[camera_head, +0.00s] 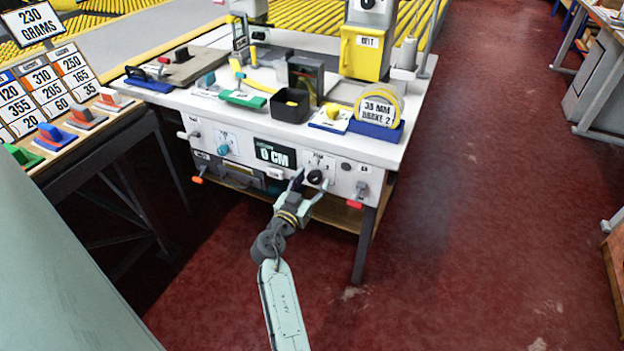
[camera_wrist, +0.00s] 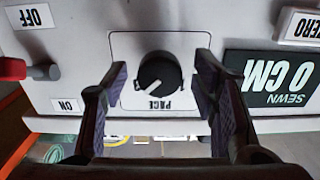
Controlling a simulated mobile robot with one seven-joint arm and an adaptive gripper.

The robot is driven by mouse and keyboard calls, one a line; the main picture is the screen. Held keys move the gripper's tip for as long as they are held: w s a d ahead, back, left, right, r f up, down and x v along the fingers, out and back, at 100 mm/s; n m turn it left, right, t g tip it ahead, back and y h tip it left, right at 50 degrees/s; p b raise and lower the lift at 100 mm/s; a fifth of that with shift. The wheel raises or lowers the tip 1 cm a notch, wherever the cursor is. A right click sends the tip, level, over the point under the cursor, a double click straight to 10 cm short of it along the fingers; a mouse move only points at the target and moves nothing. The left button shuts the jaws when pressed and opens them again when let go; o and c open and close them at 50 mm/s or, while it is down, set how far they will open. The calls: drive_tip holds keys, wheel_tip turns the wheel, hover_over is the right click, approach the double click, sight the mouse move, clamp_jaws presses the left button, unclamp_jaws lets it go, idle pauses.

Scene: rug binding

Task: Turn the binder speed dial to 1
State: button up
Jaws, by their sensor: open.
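A round black dial (camera_head: 315,177) with a white pointer sits on the white front panel of the bench. In the wrist view the dial (camera_wrist: 160,72) shows upside down in an outlined plate with the label PACE. Its pointer slants to the lower left in that view. I cannot read the numbers around it. My gripper (camera_head: 311,183) is open in front of the panel. In the wrist view its two dark fingers (camera_wrist: 161,75) stand on either side of the dial, with a visible gap on each side.
A black display (camera_head: 276,154) reading 0 CM sits left of the dial. A red-tipped lever (camera_head: 359,194) with ON and OFF labels (camera_wrist: 67,105) is right of it. A teal knob (camera_head: 222,149) is further left. Red floor (camera_head: 470,220) to the right is clear.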

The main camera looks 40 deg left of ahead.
drive_tip(key=shift+w, duration=0.1)
drive_tip(key=shift+c, duration=0.3)
drive_tip(key=c, duration=1.1)
